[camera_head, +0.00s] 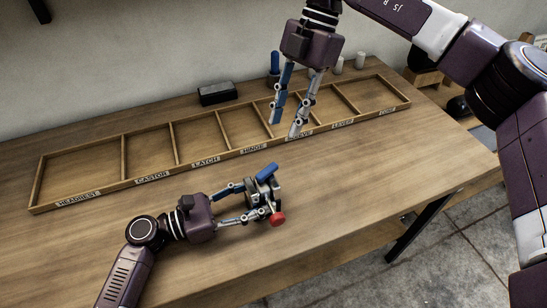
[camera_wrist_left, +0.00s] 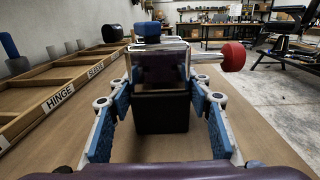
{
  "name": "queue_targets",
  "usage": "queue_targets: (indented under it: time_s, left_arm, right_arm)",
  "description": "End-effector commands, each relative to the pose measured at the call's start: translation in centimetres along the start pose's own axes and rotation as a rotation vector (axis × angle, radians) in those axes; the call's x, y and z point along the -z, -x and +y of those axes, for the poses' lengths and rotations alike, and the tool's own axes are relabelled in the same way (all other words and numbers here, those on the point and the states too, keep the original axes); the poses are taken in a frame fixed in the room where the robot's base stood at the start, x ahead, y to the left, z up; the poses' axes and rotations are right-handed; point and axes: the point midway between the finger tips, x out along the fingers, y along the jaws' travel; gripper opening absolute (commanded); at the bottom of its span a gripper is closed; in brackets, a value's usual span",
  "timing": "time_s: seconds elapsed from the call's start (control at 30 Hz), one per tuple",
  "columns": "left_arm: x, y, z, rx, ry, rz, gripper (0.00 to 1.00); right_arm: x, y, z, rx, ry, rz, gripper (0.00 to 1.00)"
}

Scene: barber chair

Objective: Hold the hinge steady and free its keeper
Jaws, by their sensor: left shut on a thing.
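The hinge (camera_head: 264,191) is a dark and metal piece at the front middle of the table, with a blue grip (camera_head: 266,172) on top and a red knob (camera_head: 277,219) at its near side. My left gripper (camera_head: 256,199) is shut on the hinge, one finger on each side. In the left wrist view, the hinge's metal and black body (camera_wrist_left: 162,110) is between the blue finger pads, with the red knob (camera_wrist_left: 233,56) to the right on a metal rod. I cannot tell which part is the keeper. My right gripper (camera_head: 283,128) is open and empty above the tray, fingers pointing down.
A wooden tray (camera_head: 122,157) with several labelled compartments, HINGE among them, lies along the back of the table. A black box (camera_head: 217,94) and a blue-topped piece (camera_head: 274,66) stand behind it. Bare tabletop (camera_head: 380,165) surrounds the hinge; the right edge drops to the floor.

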Motion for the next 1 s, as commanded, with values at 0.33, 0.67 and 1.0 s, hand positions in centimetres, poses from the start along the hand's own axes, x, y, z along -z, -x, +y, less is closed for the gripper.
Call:
queue_targets:
  time_s: [0.33, 0.67, 1.0]
  left_arm:
    - [0.0, 0.0, 0.0, 0.000, 0.000, 0.000, 0.01]
    - [0.0, 0.0, 0.0, 0.000, 0.000, 0.000, 0.01]
    - [0.0, 0.0, 0.0, 0.000, 0.000, 0.000, 0.01]
  right_arm:
    - [0.1, -7.0, -0.1, 0.005, 0.002, 0.003, 0.30]
    - [0.1, -10.4, -0.1, 0.002, 0.002, 0.003, 0.30]
    - [0.1, -10.5, -0.1, 0.001, 0.002, 0.002, 0.25]
